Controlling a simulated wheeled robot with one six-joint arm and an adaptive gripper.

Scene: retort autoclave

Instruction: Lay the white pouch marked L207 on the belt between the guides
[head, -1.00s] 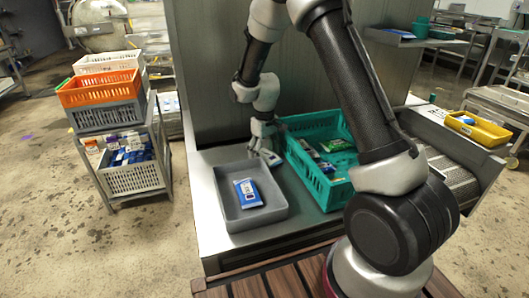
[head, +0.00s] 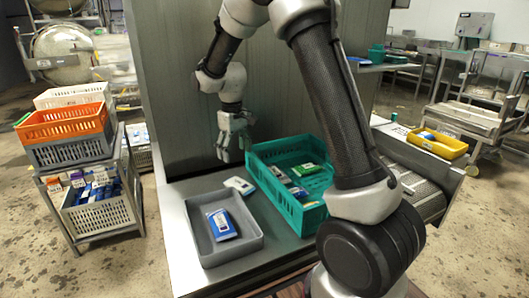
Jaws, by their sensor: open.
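A white pouch (head: 239,186) lies on the steel table, between the grey tray and the green crate, touching or very near the tray's back corner. Its marking is too small to read. My gripper (head: 236,156) is above and behind this pouch, pointing down, open and empty. The belt (head: 429,200) is at the right, past the green crate. My own arm hides part of it, and its guides cannot be made out clearly.
A grey tray (head: 254,238) holds a blue-and-white pouch (head: 221,224). A green crate (head: 300,217) holds several pouches, one green. A yellow tray (head: 437,148) stands beyond the belt. Stacked crates (head: 65,123) stand on a rack at left. A tall metal wall (head: 170,120) rises behind the table.

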